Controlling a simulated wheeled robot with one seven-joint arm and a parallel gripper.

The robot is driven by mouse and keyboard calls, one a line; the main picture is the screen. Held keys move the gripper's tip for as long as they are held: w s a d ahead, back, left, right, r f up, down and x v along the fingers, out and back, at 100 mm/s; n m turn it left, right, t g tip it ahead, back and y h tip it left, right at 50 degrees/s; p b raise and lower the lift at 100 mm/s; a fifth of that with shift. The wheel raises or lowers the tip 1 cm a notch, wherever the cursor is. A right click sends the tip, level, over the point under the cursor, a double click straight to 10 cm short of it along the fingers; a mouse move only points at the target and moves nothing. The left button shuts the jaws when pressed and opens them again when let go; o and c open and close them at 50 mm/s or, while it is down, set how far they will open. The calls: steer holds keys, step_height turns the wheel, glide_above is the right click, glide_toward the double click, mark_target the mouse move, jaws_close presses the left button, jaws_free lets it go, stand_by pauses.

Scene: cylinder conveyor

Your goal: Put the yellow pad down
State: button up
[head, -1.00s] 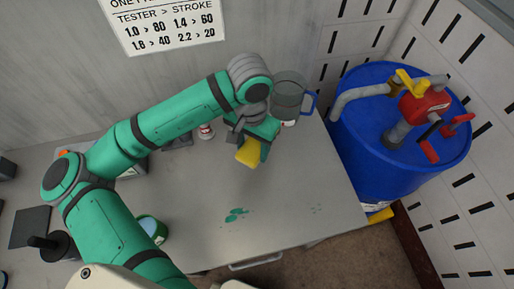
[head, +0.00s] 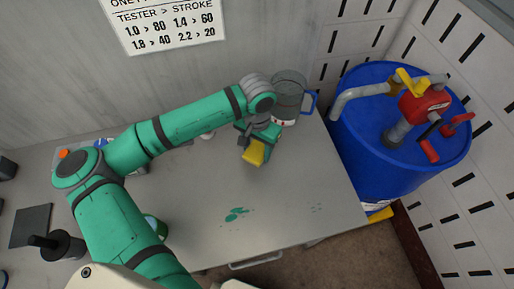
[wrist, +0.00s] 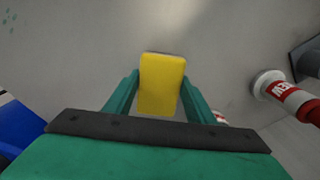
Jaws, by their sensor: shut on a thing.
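The yellow pad (head: 255,152) is in my gripper (head: 249,142), over the back right part of the grey table (head: 290,215). In the wrist view the yellow pad (wrist: 162,84) sits between the two green fingers of my gripper (wrist: 160,92), which are shut on its sides. A dark edge shows along the pad's far end. I cannot tell whether the pad touches the table or hangs just above it.
A clear jug with a blue handle (head: 288,97) stands close behind my gripper. A red and white bottle (wrist: 285,95) lies or stands nearby. A green spill (head: 236,214) marks the table in front. A blue drum (head: 375,150) stands off the right edge.

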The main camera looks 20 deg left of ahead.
mark_target(257, 150)
steer(key=shift+f, duration=0.3)
steer(key=shift+s+f, duration=0.15)
steer(key=shift+f, duration=0.2)
steer(key=o, duration=1.1)
step_height(257, 150, up, 13)
steer(key=shift+r, duration=0.2)
